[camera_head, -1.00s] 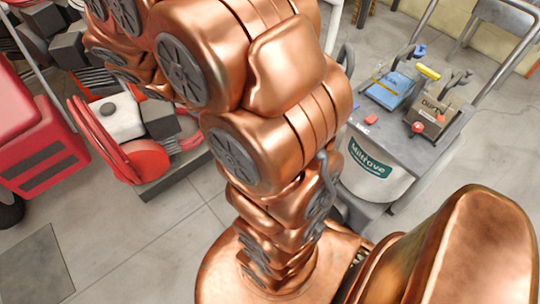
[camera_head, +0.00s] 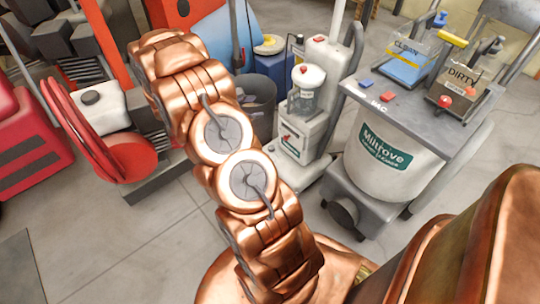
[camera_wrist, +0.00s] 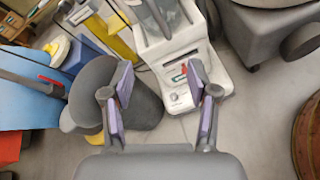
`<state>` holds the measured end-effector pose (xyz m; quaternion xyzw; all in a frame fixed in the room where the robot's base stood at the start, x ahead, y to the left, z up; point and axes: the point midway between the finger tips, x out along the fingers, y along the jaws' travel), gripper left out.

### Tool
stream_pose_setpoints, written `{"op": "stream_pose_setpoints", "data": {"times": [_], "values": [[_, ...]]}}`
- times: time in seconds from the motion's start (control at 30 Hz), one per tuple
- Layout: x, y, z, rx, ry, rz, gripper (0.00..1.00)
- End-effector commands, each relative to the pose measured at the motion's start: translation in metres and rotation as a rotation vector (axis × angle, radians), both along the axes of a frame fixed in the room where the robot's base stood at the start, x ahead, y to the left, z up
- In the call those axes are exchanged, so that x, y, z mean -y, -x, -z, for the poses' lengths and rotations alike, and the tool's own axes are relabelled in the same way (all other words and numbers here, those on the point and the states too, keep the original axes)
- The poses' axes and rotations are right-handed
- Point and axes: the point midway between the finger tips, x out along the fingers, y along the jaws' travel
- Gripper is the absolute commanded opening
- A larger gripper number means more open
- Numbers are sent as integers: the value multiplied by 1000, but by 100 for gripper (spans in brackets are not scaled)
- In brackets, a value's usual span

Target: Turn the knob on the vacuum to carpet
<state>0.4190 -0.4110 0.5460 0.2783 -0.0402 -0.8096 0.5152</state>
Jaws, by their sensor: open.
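The upright vacuum (camera_head: 312,125) is white and grey and stands on the floor beyond my arm, with a clear canister on its body. In the wrist view the vacuum's pale base (camera_wrist: 188,80) lies above and just right of centre. It carries a dark slot with a green and red mark and a small round white part (camera_wrist: 175,97) that may be the knob; its setting is too small to read. My gripper (camera_wrist: 160,75) is open and empty, its purple-padded fingers apart with the vacuum beyond them. The gripper does not show clearly in the head view.
A grey Millrove carpet cleaner (camera_head: 395,150) stands right of the vacuum. A dark bucket (camera_head: 258,105) stands just left of it, also close to my left finger in the wrist view. A red hose reel (camera_head: 95,135) is at left. Floor in front is clear.

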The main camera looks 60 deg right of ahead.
Motion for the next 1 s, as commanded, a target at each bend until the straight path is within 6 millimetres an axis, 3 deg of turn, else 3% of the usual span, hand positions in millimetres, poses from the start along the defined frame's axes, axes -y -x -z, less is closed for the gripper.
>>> {"op": "stream_pose_setpoints", "data": {"times": [0.03, 0.4, 0.7, 0.83, 1.0], "values": [[8, -3, 32, -29, 2, -24, 59], [58, -27, 195, -208, 8, -248, 59], [76, -31, 325, -325, -21, -420, 59], [78, -31, 357, -351, -31, -467, 59], [80, -30, 376, -367, -39, -492, 59]]}}
